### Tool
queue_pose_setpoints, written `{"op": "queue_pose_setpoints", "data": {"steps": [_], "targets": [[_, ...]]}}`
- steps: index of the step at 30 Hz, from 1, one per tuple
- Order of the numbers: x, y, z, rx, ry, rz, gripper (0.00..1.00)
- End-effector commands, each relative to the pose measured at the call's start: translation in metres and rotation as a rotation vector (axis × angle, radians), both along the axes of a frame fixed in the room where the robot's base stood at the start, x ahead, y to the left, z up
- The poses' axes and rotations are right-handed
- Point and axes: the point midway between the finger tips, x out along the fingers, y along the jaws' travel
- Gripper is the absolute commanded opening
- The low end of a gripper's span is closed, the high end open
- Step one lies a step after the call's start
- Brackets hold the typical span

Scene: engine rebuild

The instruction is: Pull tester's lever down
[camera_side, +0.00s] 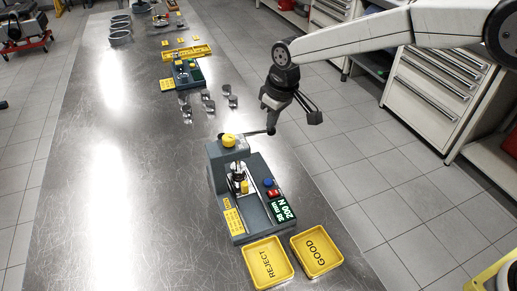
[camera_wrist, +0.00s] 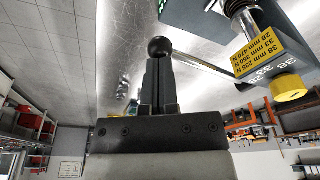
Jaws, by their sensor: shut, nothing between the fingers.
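The grey tester (camera_side: 213,160) stands on the metal bench, with a yellow cap (camera_side: 229,140) on its head. Its lever (camera_side: 256,132) sticks out to the right from the head, roughly level. In the wrist view the lever's rod (camera_wrist: 205,64) ends in a black ball knob (camera_wrist: 160,46). My gripper (camera_side: 271,123) is at the lever's outer end. In the wrist view my gripper (camera_wrist: 158,62) has its fingers together, with the tips at the knob; whether they touch it I cannot tell. A spring (camera_side: 238,177) stands in the tester.
Yellow REJECT (camera_side: 265,283) and GOOD (camera_side: 317,273) trays sit in front of the tester. The tester has a lit display (camera_side: 283,210) and a red button (camera_side: 273,193). Several small metal parts (camera_side: 208,103) lie behind it. The bench's left side is clear.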

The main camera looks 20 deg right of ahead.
Motion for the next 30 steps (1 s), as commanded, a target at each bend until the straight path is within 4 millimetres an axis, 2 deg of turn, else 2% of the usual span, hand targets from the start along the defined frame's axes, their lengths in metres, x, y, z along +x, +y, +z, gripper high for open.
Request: {"op": "queue_pose_setpoints", "data": {"steps": [8, 30], "targets": [[0.000, 0.001, 0.008, 0.000, 0.000, 0.000, 0.00], [0.000, 0.004, 0.050, 0.000, -0.001, 0.000, 0.00]]}}
